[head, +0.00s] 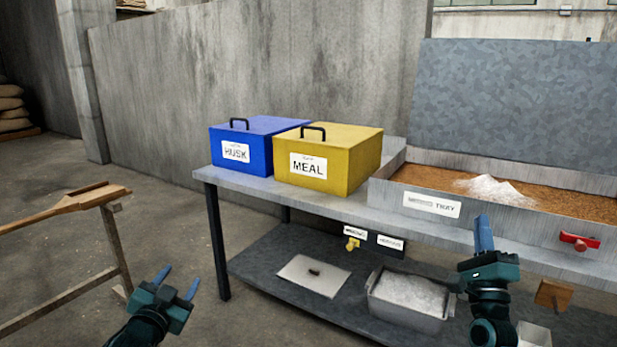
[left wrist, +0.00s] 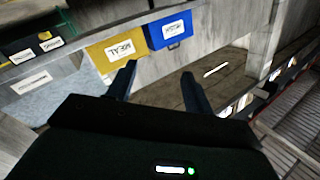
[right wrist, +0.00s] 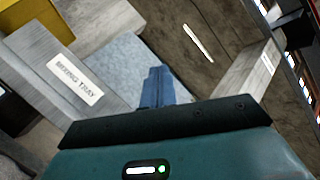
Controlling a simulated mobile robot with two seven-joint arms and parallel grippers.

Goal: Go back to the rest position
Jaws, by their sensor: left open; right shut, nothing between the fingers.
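My left gripper (head: 178,282) is at the lower left of the head view, over the floor in front of the table. Its two blue fingers stand apart with nothing between them, as the left wrist view (left wrist: 160,85) also shows. My right gripper (head: 484,232) is at the lower right of the head view, in front of the mixing tray. Its blue fingers are together and empty; they also show closed in the right wrist view (right wrist: 157,86). Neither gripper appears to touch anything.
A blue HUSK box (head: 258,146) and a yellow MEAL box (head: 340,158) stand on the table. The mixing tray (head: 432,203) holds brown grain with a white heap (head: 497,190). A metal bin (head: 408,318) and a lid (head: 310,277) lie on the shelf. A wooden stand (head: 75,203) is at left.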

